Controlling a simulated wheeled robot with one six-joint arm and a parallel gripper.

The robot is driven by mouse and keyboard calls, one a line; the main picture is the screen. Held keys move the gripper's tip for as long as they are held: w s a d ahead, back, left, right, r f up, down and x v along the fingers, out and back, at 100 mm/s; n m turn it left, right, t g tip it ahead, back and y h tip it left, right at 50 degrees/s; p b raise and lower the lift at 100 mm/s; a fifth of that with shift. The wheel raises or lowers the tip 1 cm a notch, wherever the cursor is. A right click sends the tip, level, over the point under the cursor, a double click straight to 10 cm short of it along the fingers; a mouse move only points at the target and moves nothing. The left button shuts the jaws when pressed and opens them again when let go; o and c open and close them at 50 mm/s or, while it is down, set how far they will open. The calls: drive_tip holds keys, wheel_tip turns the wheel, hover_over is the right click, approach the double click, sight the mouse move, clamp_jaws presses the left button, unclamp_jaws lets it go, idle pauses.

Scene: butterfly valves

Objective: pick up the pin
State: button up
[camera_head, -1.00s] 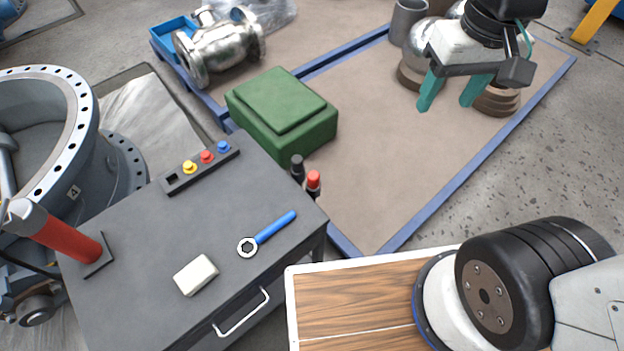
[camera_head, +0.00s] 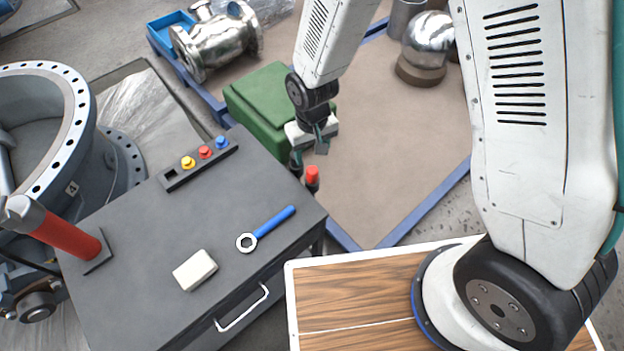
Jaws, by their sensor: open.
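A black bar (camera_head: 200,166) at the back of the dark grey bench holds a yellow knob-like piece (camera_head: 188,162), a red one (camera_head: 205,152) and a blue one (camera_head: 221,142). Its left end shows an empty square hole. These look like pins, but I cannot tell which one the task means. My gripper (camera_head: 309,157) is open, points downward and appears empty.
On the bench (camera_head: 150,215) are a blue-handled wrench (camera_head: 268,228), a white block (camera_head: 195,270) and a red cylinder (camera_head: 70,238). A green case (camera_head: 262,95) stands behind.

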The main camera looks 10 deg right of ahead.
sight(312, 169)
drive_tip(key=f, duration=0.4)
drive_tip(key=s+f, duration=0.1)
drive_tip(key=f, duration=0.1)
drive_tip(key=shift+f, duration=0.25)
drive_tip(key=shift+w+f, duration=0.1)
drive_tip(key=shift+f, duration=0.55)
drive_tip(key=c, duration=1)
